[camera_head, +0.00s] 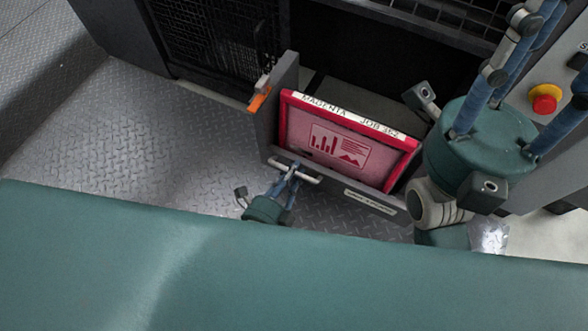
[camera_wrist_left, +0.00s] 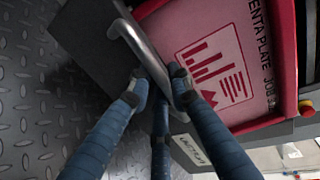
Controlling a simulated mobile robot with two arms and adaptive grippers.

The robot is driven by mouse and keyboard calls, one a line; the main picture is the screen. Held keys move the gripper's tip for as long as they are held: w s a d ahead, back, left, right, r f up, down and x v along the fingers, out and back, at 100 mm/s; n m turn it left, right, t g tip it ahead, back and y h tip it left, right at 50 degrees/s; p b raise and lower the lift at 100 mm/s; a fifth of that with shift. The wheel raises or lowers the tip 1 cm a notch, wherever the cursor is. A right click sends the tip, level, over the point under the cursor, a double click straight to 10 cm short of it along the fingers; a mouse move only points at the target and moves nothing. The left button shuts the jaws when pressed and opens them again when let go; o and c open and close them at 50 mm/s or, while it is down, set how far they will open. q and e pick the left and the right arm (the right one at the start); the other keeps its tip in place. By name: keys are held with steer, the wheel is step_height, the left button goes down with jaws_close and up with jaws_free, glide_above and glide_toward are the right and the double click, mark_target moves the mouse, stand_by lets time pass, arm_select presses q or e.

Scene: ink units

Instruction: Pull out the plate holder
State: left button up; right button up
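The plate holder (camera_head: 378,201) is a dark grey drawer-like unit standing out from the black machine front, with a labelled front and a bar handle (camera_head: 297,171). In it sits a red-framed pink plate (camera_head: 340,146) marked MAGENTA and JOB 352; the plate also shows in the left wrist view (camera_wrist_left: 215,60). My left gripper (camera_head: 288,170) has its fingers on both sides of the handle and looks shut on it; the wrist view shows the fingertips (camera_wrist_left: 158,82) against the bar. My right gripper (camera_head: 540,50) is empty, its fingers spread and pointing up.
An orange catch (camera_head: 259,98) sits on the holder's left side panel. A red button (camera_head: 544,98) on a yellow base is on the light panel at right. Mesh panels (camera_head: 220,40) stand behind. The diamond-plate floor (camera_head: 150,140) is clear at left.

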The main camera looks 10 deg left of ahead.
arm_select(q)
steer(key=shift+o, duration=0.9)
steer(key=v, duration=1.2)
